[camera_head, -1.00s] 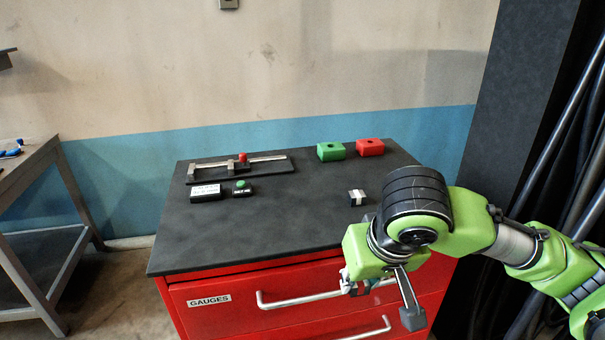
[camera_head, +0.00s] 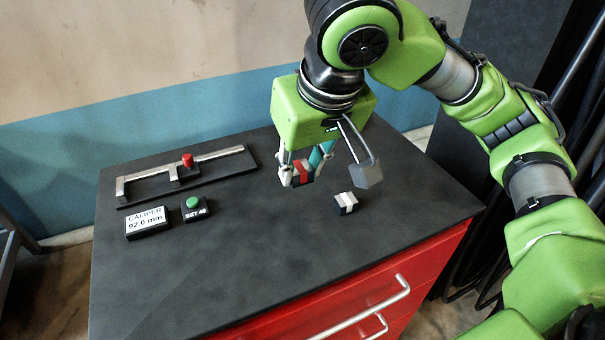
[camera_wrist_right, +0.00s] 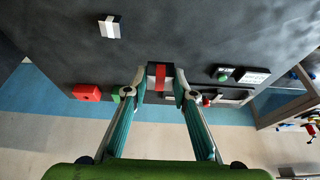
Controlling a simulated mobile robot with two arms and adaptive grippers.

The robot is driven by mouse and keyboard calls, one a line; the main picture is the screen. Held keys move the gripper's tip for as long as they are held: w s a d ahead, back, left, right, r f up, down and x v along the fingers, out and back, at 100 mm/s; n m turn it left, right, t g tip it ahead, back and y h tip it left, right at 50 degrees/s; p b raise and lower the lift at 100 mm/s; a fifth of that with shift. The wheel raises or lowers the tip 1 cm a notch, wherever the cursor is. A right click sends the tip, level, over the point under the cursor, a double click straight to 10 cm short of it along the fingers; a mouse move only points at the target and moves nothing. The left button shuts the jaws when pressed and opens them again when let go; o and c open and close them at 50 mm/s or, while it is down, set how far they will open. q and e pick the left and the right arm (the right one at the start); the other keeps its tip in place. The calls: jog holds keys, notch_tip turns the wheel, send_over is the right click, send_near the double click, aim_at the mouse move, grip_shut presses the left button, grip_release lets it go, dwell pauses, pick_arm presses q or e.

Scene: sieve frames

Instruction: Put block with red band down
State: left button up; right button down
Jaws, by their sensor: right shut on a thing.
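The block with the red band (camera_head: 302,172) is dark with a red stripe. My right gripper (camera_head: 301,176) is shut on it over the black cabinet top (camera_head: 240,245). In the right wrist view the block (camera_wrist_right: 160,76) sits between the two fingertips (camera_wrist_right: 160,84). I cannot tell whether its underside touches the top. A dark block with a white band (camera_head: 345,203) stands on the top, to the right and nearer the front edge; it also shows in the right wrist view (camera_wrist_right: 109,27). My left gripper is not in view.
A caliper (camera_head: 185,174) on a dark plate lies at the back left. In front are a display (camera_head: 147,222) reading 92.0 mm and a green button box (camera_head: 196,209). The right wrist view shows a red block (camera_wrist_right: 87,92) and a green block (camera_wrist_right: 115,96). The front middle is clear.

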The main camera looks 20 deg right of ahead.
jog(key=w+d+f, duration=0.2)
jog(key=w+d, duration=0.1)
jog(key=w, duration=0.1)
send_near(309, 187)
jog(key=shift+w+a+f+p, duration=0.15)
jog(key=shift+w+f+p, duration=0.05)
jog(key=shift+w+f, duration=0.2)
jog(key=shift+w+a+f+p, duration=0.15)
jog(key=shift+w+f, duration=0.1)
jog(key=shift+w, duration=0.25)
jog(key=shift+w+d+f, duration=0.1)
jog(key=shift+f, duration=0.15)
jog(key=f, duration=0.3)
jog(key=shift+w+d+f, duration=0.2)
jog(key=shift+w, duration=0.1)
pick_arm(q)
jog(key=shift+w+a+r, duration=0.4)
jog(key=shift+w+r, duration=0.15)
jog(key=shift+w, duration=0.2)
pick_arm(e)
jog(key=shift+f, duration=0.15)
jog(key=shift+f, duration=0.15)
jog(key=c, duration=1.7)
grip_release()
